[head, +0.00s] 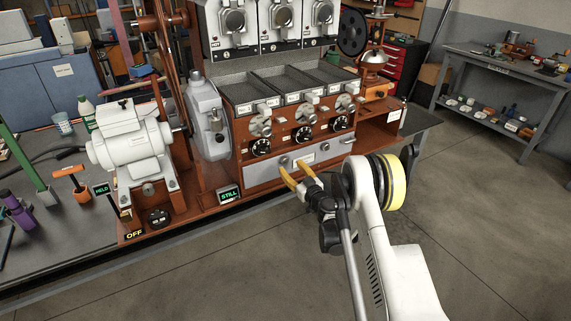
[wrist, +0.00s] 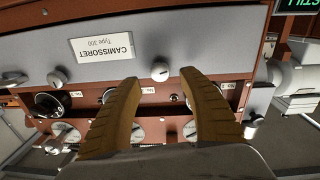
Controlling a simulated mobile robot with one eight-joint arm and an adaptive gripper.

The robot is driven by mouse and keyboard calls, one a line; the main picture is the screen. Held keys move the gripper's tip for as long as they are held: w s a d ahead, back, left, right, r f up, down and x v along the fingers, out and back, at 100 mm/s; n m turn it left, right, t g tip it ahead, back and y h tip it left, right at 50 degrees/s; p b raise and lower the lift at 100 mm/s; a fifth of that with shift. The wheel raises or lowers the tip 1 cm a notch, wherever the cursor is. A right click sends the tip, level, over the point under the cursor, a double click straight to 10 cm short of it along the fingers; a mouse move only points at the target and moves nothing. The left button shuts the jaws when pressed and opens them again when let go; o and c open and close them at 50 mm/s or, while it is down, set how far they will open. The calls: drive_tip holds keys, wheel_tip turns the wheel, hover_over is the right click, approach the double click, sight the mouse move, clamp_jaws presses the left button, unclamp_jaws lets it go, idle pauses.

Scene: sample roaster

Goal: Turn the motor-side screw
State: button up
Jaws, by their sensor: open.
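The grey front panel (head: 258,176) of the sample roaster carries a white CAMISSORET label and two round slotted screws. The motor-side screw (head: 284,161) is at the left of the label, towards the motor (head: 133,145). In the wrist view, which is upside down, this screw (wrist: 160,71) appears right of the label, and the other screw (wrist: 57,78) is left of it. My gripper (head: 291,171) is open, with its two yellow fingers pointing at the panel. In the wrist view the fingertips (wrist: 160,80) lie on either side of the motor-side screw; contact cannot be told.
Black dials (head: 300,134) and metal handles sit just above the panel. A STILL display (head: 229,195) stands at the panel's left, and an OFF sign (head: 134,234) lies farther left. The floor (head: 490,220) at right is clear.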

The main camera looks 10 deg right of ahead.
sight(286, 162)
drive_tip(key=b+x, duration=0.1)
drive_tip(key=x, duration=0.4)
drive_tip(key=shift+w, duration=0.1)
drive_tip(key=shift+c, duration=0.3)
clamp_jaws()
